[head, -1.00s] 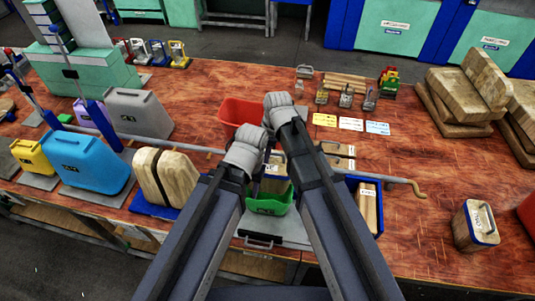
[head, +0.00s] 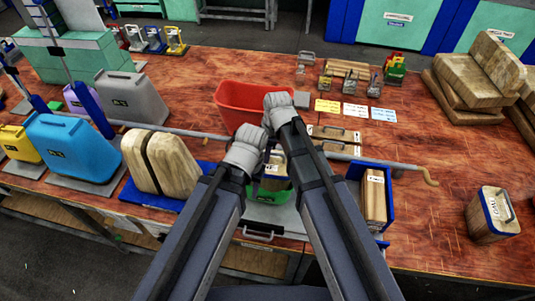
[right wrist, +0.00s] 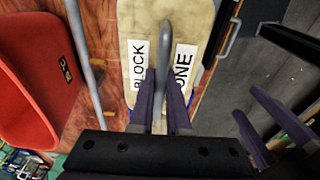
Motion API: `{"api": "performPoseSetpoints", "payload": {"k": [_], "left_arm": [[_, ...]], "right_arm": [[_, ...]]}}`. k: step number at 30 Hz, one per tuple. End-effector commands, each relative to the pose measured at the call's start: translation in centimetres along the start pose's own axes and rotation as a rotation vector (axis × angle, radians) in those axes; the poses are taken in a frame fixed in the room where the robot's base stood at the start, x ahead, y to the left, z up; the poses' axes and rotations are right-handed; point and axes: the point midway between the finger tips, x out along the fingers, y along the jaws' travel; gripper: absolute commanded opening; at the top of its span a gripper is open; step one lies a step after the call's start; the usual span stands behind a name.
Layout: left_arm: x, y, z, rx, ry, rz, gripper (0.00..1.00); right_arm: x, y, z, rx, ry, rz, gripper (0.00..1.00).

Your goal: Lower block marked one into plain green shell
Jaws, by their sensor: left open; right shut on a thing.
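Block one is a pale wooden block with a grey bar handle and white labels reading BLOCK and ONE (right wrist: 138,65). In the head view, the block (head: 274,163) is partly hidden between my wrists. My right gripper (right wrist: 165,84) is shut on its handle. The green shell (head: 272,194) is below the block in the head view, mostly hidden by my forearms. I cannot tell whether the block's lower end is inside the shell. My left gripper (right wrist: 262,118) is open and empty beside the block at the lower right of the right wrist view.
A red bin (head: 247,97) stands behind my grippers. A grey rod (head: 385,166) crosses the bench to a crank handle. A blue tray (head: 356,176) with a wooden block is to the right. A split wooden form (head: 160,165) and a blue canister (head: 70,150) are to the left.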

Motion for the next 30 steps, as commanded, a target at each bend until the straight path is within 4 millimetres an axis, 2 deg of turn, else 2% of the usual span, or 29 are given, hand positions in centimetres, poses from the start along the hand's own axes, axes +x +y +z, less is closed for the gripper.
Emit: {"api": "performPoseSetpoints", "payload": {"k": [1,3,12,30], "left_arm": [[1.3,0.1,-0.1,0.002,0.000,0.000,0.46],[2.1,0.2,-0.1,0.004,0.000,-0.001,0.46],[4.7,0.4,-0.3,0.007,0.000,-0.001,0.46],[4.9,0.5,-0.3,0.006,0.000,-0.001,0.46]], "right_arm": [[1.3,0.0,0.1,0.000,0.000,0.000,0.00],[2.1,0.0,0.2,0.000,0.000,0.000,0.00],[4.7,0.0,0.6,0.000,0.000,0.000,0.00],[4.9,0.0,0.6,0.000,0.000,0.000,0.00]]}}
